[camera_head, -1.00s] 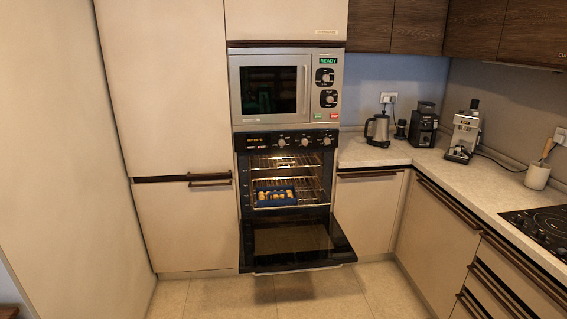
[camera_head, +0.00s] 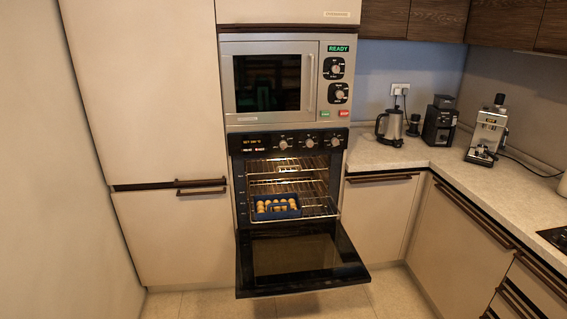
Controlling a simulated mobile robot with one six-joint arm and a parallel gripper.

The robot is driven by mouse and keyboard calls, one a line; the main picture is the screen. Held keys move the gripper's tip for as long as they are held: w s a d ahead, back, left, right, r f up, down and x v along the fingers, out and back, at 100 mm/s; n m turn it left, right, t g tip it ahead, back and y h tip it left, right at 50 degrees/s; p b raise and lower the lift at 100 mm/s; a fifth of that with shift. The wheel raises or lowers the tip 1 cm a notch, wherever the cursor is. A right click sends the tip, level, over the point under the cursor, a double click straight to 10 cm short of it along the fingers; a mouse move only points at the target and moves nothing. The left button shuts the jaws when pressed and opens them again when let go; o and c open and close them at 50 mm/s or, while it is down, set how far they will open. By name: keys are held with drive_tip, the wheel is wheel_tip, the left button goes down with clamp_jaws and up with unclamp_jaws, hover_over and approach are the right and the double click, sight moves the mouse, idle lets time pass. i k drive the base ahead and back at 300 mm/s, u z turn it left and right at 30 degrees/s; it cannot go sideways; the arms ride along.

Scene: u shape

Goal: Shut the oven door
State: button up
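The oven (camera_head: 290,143) is built into the tall cabinet wall, below the microwave. Its door (camera_head: 297,262) is folded down and open, lying out in front of the cavity with its dark glass panel facing up. The lit cavity shows wire racks (camera_head: 318,207). A blue tray (camera_head: 277,209) with several small round brownish items sits on a rack inside. My gripper is not in view.
The microwave (camera_head: 267,82) above is closed. A counter (camera_head: 400,153) runs along the right with a kettle (camera_head: 391,126), a grinder (camera_head: 440,124) and a coffee machine (camera_head: 486,132). Tiled floor (camera_head: 205,304) shows below the door.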

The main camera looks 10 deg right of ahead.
sight(353, 272)
drive_tip(key=i, duration=1.05)
